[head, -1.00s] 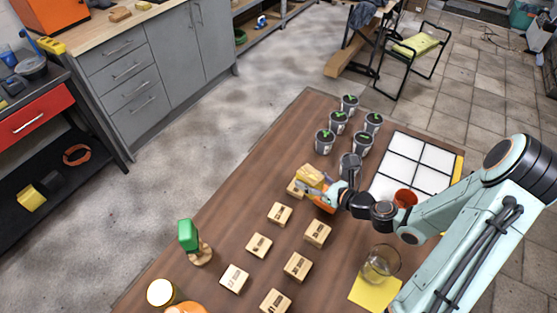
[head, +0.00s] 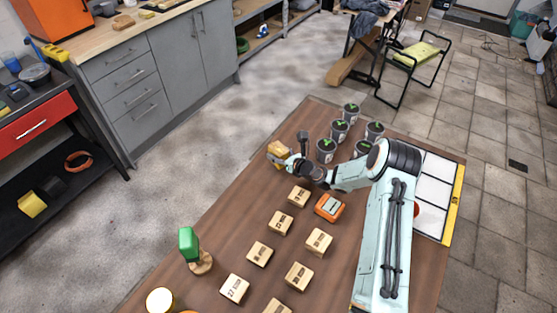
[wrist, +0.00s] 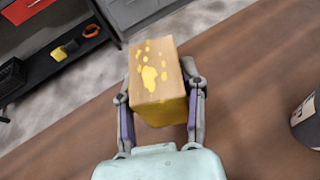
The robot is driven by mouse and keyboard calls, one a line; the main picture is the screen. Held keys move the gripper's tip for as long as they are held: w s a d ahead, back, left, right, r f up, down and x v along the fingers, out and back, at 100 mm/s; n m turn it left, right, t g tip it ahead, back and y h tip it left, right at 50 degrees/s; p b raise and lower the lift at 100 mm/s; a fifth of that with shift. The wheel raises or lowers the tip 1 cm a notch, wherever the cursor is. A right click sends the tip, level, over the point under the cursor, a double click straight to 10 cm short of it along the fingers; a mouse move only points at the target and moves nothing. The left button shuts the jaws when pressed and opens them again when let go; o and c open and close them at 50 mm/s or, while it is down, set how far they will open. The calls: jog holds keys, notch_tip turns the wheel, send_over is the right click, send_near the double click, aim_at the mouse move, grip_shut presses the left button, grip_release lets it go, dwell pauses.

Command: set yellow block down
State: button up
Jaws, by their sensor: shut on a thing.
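The yellow block (wrist: 157,82) is a wooden block with yellow paint splashes on one face and a yellow side. It sits between the two fingers of my gripper (wrist: 160,108) in the wrist view, and the gripper is shut on it. In the head view the yellow block (head: 279,154) is at the far left edge of the brown table (head: 232,212), with my gripper (head: 290,162) on its right side. I cannot tell whether the block touches the table top.
Several dark cups (head: 326,150) with green tops stand right of my gripper. Several small wooden boxes (head: 298,196) and an orange device (head: 329,207) lie nearer. A green block on a wooden stand (head: 189,243) is at the left edge. Bare wood lies left of the boxes.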

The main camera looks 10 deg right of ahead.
jog(key=shift+w+f, duration=0.25)
jog(key=shift+f, duration=0.1)
jog(key=shift+d+f, duration=0.1)
jog(key=shift+f, duration=1.45)
jog(key=shift+f, duration=0.15)
jog(key=o, duration=1.2)
jog(key=shift+c, duration=0.2)
